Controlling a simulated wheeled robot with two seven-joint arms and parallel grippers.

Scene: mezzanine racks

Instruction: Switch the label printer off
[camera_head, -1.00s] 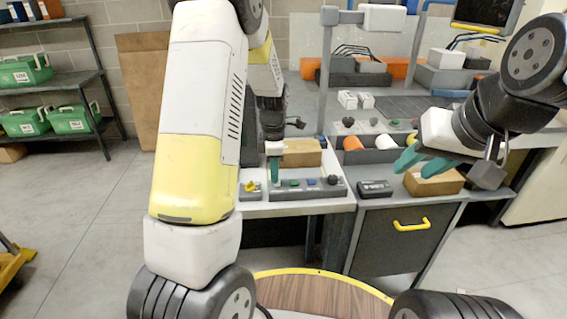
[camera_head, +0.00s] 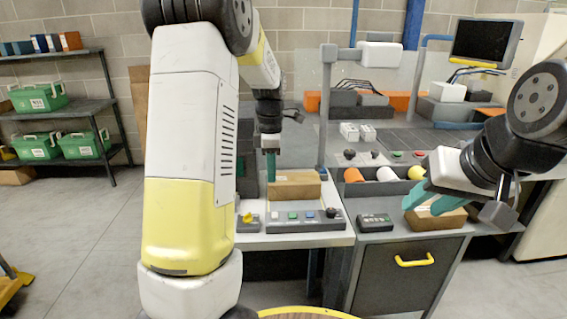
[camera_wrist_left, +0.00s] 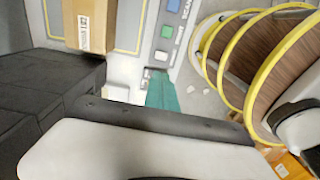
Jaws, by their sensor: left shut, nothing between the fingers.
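A grey control panel (camera_head: 304,226) with white, green and blue buttons and a dark knob lies near the bench's front edge. Its green button (camera_wrist_left: 167,32) and white button (camera_wrist_left: 161,56) also show in the left wrist view. A small box with a yellow switch (camera_head: 247,218) sits at its left. I cannot tell which of these belongs to the label printer. My left gripper (camera_head: 270,166) is shut and empty, its teal fingers pointing down above and behind the panel. Its fingers (camera_wrist_left: 162,92) show beside the white button in the wrist view. My right gripper (camera_head: 432,200) is open and empty at the right.
A cardboard box (camera_head: 296,186) stands behind the panel, close to my left gripper. A dark handheld-sized device (camera_head: 375,222) lies right of the panel. Another cardboard box (camera_head: 435,219) is by my right gripper. A post (camera_head: 327,110) rises from the bench.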

